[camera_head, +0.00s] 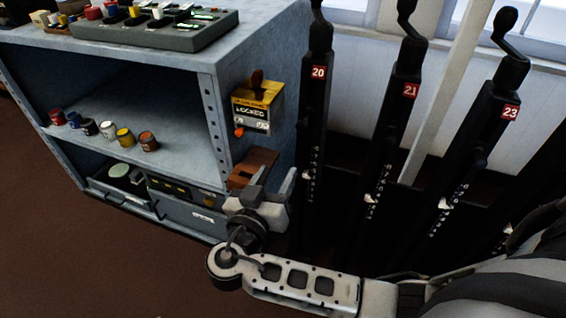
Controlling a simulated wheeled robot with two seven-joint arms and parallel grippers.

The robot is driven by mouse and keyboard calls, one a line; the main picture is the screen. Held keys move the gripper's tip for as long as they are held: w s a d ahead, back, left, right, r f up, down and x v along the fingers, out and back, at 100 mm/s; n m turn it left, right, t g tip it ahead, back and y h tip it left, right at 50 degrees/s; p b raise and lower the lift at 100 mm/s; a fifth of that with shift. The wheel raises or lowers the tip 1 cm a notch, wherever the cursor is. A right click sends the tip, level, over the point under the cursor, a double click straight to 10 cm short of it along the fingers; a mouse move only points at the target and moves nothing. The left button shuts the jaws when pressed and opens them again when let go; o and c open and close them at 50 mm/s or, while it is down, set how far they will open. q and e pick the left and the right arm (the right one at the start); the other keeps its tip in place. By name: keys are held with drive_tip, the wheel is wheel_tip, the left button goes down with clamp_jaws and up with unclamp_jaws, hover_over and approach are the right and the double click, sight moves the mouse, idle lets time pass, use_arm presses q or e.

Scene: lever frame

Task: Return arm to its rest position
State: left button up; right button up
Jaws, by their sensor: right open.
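My right arm (305,285) comes in from the lower right and reaches left across the front of the levers. Its gripper (272,184) points up and away, open, with nothing seen between its fingers. It is beside the cabinet's right side, below the yellow and grey "LOCKED" box (257,106) and near a brown block (252,167). I cannot tell whether it touches the block. Black levers with red tags stand to the right: lever 20 (316,120), lever 21 (388,140) and lever 23 (472,150). My left gripper is not in view.
A blue-grey cabinet (215,100) stands at left, with small paint pots (107,130) on its shelf and a tray (150,35) on top. Drawers or cases (190,205) fill its lower part. A pale post (440,100) stands between levers. The brown floor (80,260) at lower left is clear.

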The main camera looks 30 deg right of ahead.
drive_tip(key=shift+s+a, duration=0.25)
drive_tip(key=shift+a, duration=0.05)
drive_tip(key=s+d+f+n+g+y, duration=0.35)
drive_tip(key=s+f+g+y, duration=0.3)
drive_tip(key=s+f, duration=0.35)
drive_tip(key=s+a+n+g+y, duration=0.2)
drive_tip(key=s+n+y, duration=0.3)
drive_tip(key=s+y, duration=0.3)
use_arm(q)
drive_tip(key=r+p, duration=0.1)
drive_tip(key=p, duration=0.4)
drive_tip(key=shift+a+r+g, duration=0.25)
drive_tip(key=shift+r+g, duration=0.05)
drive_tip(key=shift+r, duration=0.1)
use_arm(e)
drive_tip(key=w+a+r+t+y, duration=0.3)
drive_tip(key=w+a+t, duration=0.2)
drive_tip(key=a+t, duration=0.2)
drive_tip(key=shift+w+t, duration=0.2)
drive_tip(key=shift+t, duration=0.15)
